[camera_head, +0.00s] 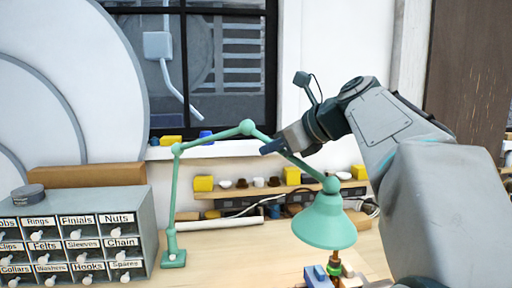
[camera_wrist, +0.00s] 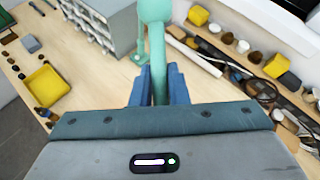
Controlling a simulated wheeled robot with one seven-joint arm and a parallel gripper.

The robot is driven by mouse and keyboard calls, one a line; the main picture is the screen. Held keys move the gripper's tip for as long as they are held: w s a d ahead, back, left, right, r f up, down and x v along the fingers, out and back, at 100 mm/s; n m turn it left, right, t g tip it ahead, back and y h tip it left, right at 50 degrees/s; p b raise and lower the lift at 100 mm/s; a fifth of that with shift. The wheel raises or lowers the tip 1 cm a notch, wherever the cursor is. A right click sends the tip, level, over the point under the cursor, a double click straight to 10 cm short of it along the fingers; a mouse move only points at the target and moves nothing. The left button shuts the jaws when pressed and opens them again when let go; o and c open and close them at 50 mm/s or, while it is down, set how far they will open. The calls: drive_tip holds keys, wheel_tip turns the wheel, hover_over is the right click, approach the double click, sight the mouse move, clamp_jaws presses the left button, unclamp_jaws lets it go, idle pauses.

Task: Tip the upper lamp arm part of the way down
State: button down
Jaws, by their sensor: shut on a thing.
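The green desk lamp (camera_head: 176,205) stands on the bench with its base at the left. Its lower arm rises nearly upright. The upper lamp arm (camera_head: 212,136) runs right to a round joint (camera_head: 247,127), then slopes down to the shade (camera_head: 324,226) at the right. My gripper (camera_head: 272,147) is shut on the sloping part just past that joint. In the wrist view the blue fingers (camera_wrist: 159,88) lie on both sides of the green arm, below the round joint (camera_wrist: 155,9). The shade is out of the wrist view.
A grey drawer cabinet (camera_head: 75,236) with labelled drawers stands left of the lamp. A shelf (camera_head: 290,188) with yellow blocks and small cups runs behind it. A blue and green fixture (camera_head: 325,275) sits below the shade. A yellow tray (camera_wrist: 46,86) lies at the left in the wrist view.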

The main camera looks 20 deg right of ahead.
drive_tip(key=c, duration=1.4)
unclamp_jaws()
drive_tip(key=v, duration=1.4)
drive_tip(key=shift+p, duration=0.35)
drive_tip(key=shift+w, duration=0.15)
